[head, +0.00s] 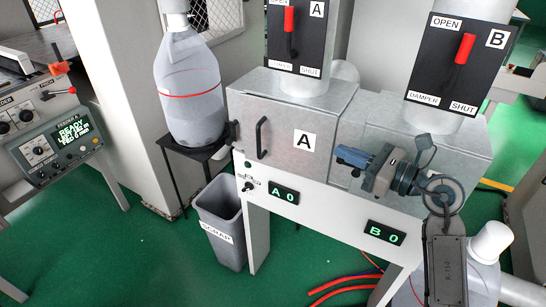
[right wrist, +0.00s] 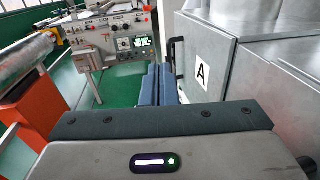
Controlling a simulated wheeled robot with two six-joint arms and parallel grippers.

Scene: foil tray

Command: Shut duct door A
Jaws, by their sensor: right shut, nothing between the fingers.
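Duct door A (head: 290,160) is a grey metal panel with a white "A" label and a black bar handle (head: 262,138) near its left edge. It looks flush or nearly flush with its box; I cannot tell if a small gap is left. In the right wrist view door A (right wrist: 212,52) is right of the fingers, with its handle (right wrist: 171,60) beyond them. My right gripper (head: 340,153) is shut and empty, its blue fingers pointing left just in front of the door's right edge. It also shows in the right wrist view (right wrist: 160,70). My left gripper is out of view.
Duct box B (head: 440,150) stands at the right, partly behind my right arm. Damper panels A (head: 307,50) and B (head: 430,75) rise above. A large bottle (head: 190,95) on a black stand and a scrap bin (head: 222,220) are at the left.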

